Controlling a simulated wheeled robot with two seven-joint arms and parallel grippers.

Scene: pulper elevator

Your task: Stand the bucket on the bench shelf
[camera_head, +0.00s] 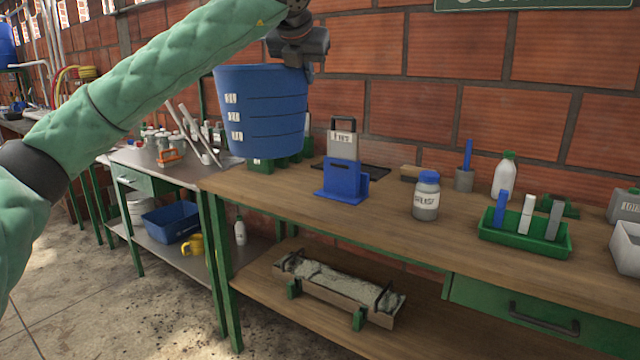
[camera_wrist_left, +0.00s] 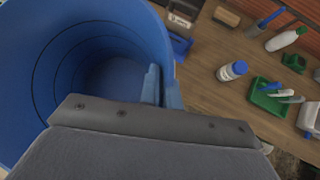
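The blue bucket (camera_head: 262,115), marked with white labels, hangs upright in the air above the left end of the wooden bench top (camera_head: 390,215). My left gripper (camera_head: 306,70) is at the bucket's right rim and appears shut on it; the fingertips are partly hidden. In the left wrist view the open, empty-looking bucket (camera_wrist_left: 95,60) fills the left side, its wall between the fingers (camera_wrist_left: 163,88). The bench shelf (camera_head: 255,285) is below the bench top, with bare wood at its left end. My right gripper is not in view.
A wooden trough (camera_head: 340,290) occupies the middle of the shelf. A green leg (camera_head: 222,270) stands at its left end. On the top are a blue holder (camera_head: 342,180), a grease jar (camera_head: 427,196) and a green tray (camera_head: 525,238). A drawer (camera_head: 540,315) hangs at right.

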